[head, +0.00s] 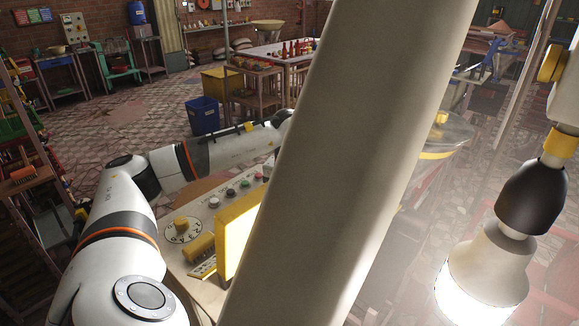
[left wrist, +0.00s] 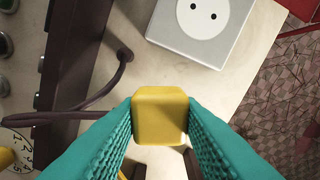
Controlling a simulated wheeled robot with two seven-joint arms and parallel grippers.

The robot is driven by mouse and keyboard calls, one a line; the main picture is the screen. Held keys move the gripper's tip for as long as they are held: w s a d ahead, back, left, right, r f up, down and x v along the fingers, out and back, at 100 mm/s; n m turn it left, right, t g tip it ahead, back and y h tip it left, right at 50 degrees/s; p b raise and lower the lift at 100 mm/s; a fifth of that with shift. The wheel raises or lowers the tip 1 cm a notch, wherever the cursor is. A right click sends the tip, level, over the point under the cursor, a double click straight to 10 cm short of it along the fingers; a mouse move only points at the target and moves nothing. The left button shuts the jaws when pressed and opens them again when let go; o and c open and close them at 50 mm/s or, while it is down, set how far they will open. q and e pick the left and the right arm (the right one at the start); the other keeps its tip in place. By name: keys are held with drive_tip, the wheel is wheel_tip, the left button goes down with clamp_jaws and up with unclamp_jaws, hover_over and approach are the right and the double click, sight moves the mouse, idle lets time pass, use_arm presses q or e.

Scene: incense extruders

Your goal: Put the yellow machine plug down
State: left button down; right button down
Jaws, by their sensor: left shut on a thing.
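In the left wrist view, my left gripper (left wrist: 160,128) has two teal ribbed fingers shut on the yellow plug (left wrist: 160,112). A dark brown cable (left wrist: 75,118) shows just left of the plug. A white socket plate (left wrist: 208,25) with two round holes lies on the pale surface above the plug in the picture, apart from it. I cannot tell how high the plug is above the surface. In the head view my left arm reaches behind a thick beige post, which hides the gripper and plug. My right gripper is in neither view.
The pale machine panel (head: 222,212) has a yellow dial, several buttons and a lit yellow-framed screen (head: 238,235). The beige post (head: 345,160) blocks the middle of the head view. A lit lamp (head: 487,270) hangs at the right. A blue bin (head: 203,115) stands behind.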

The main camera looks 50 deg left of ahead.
use_arm(q)
wheel_tip(320, 180, down, 4)
drive_tip(key=shift+r+p, duration=0.15)
drive_tip(key=shift+p, duration=0.35)
drive_tip(key=shift+f+b, duration=0.6)
drive_tip(key=shift+b, duration=0.05)
drive_tip(key=c, duration=1)
unclamp_jaws()
drive_tip(key=shift+r, duration=0.1)
